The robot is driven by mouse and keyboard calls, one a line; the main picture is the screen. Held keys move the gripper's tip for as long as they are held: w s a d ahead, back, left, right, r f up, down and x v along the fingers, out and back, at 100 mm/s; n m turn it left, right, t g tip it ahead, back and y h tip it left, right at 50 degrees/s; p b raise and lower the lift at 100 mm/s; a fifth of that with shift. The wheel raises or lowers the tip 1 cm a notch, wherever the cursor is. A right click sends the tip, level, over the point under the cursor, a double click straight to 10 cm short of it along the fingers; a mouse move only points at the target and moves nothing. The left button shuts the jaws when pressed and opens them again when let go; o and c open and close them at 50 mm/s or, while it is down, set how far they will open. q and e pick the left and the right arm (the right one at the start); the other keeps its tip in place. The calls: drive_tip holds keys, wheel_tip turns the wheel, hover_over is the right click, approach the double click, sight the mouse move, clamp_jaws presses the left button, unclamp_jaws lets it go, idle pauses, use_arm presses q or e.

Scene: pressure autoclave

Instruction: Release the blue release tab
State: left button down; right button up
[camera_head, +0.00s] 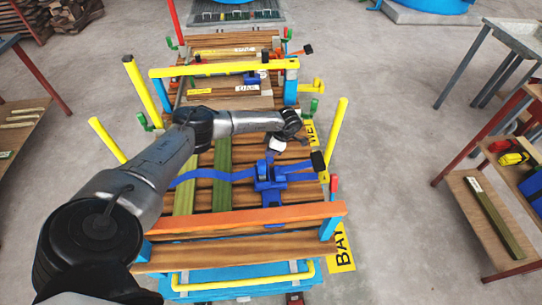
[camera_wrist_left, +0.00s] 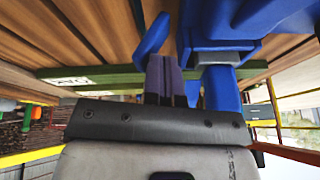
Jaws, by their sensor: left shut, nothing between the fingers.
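The blue ratchet buckle (camera_head: 270,180) sits on a blue strap (camera_head: 215,176) across the wooden boards. My left gripper (camera_head: 273,153) is just behind the buckle in the head view, its fingers small and partly hidden. In the left wrist view its fingers (camera_wrist_left: 166,70) are shut and empty. A rounded blue tab (camera_wrist_left: 152,37) stands close to the left of the fingertips, and the blue buckle body (camera_wrist_left: 222,25) is close on the right. I cannot tell whether the fingers touch either, nor whether this tab is the release tab. My right gripper is in neither view.
Yellow posts (camera_head: 336,132) stand at the cart's sides. An orange bar (camera_head: 245,217) crosses in front and a yellow bar (camera_head: 225,69) behind. A side shelf (camera_head: 490,205) stands at the right. The concrete floor between cart and shelf is clear.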

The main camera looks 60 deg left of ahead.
use_arm(q)
drive_tip(key=shift+d, duration=0.1)
idle(0.3)
drive_tip(key=shift+s+d+p, duration=0.1)
drive_tip(key=shift+d+p, duration=0.05)
drive_tip(key=shift+p, duration=0.2)
drive_tip(key=shift+s+d+f, duration=0.2)
drive_tip(key=shift+d+f, duration=0.15)
drive_tip(key=shift+d, duration=0.1)
drive_tip(key=shift+r+p, duration=0.1)
drive_tip(key=shift+p, duration=0.2)
